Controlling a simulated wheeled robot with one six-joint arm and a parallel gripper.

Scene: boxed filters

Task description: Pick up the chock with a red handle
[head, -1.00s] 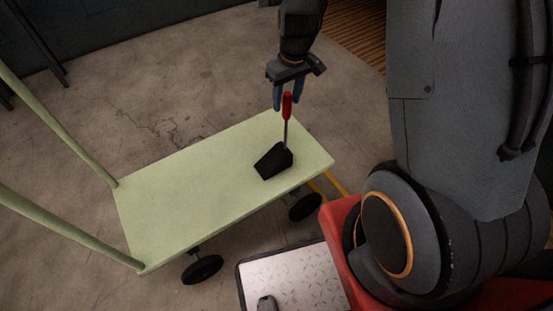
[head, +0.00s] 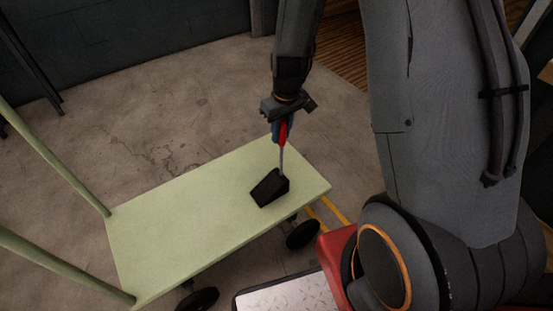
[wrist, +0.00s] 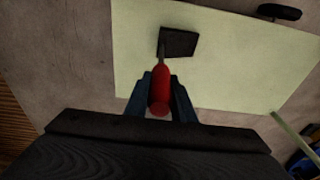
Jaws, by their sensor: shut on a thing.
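The black wedge-shaped chock (head: 270,188) rests on the green cart deck near its right end. A thin grey rod rises from it to a red handle (head: 283,132). My gripper (head: 280,130) is above the chock with its blue fingers shut on the red handle. In the wrist view the red handle (wrist: 160,90) lies between the two fingers (wrist: 160,97), and the chock (wrist: 178,42) shows beyond it over the deck.
The green cart deck (head: 180,225) is otherwise bare, with push-handle tubes (head: 50,150) at its left and black wheels (head: 303,235) below. A metal tread plate (head: 285,298) lies at the bottom. Concrete floor is open behind the cart.

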